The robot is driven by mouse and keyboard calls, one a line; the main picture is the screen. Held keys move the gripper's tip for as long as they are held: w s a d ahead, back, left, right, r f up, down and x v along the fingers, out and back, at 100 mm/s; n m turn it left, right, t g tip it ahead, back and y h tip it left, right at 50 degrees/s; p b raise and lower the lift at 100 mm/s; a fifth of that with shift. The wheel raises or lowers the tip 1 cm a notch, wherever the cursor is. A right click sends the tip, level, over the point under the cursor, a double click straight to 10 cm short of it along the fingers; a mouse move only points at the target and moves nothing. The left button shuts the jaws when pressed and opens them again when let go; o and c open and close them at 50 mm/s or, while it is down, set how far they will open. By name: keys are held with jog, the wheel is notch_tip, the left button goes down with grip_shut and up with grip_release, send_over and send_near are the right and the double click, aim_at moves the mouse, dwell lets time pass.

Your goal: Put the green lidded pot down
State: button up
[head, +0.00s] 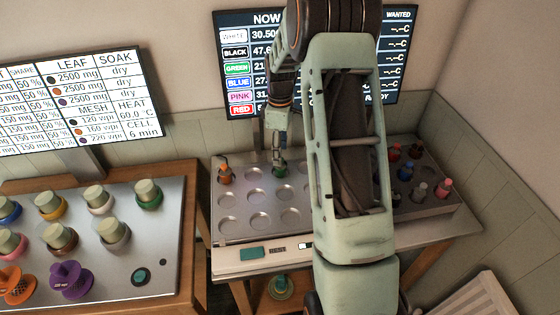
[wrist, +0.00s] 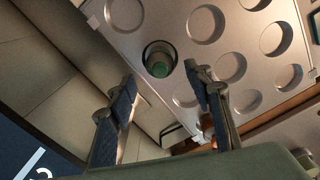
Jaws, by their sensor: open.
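The green lidded pot (head: 280,171) sits in a round well in the back row of the metal tray (head: 240,228) in the head view. In the wrist view the pot (wrist: 158,66) is seen from above inside its well, with a dark ring of shadow around it. My gripper (head: 281,150) is just above the pot in the head view. In the wrist view its two fingers (wrist: 160,76) are spread apart, with the pot showing beyond and between the tips. Nothing is held between them.
Several front wells are empty. A screen (head: 250,60) stands behind, and another bench (head: 100,255) with capped jars is at left.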

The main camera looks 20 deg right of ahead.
notch_tip(320, 180, up, 7)
dwell(0.3)
dwell(0.4)
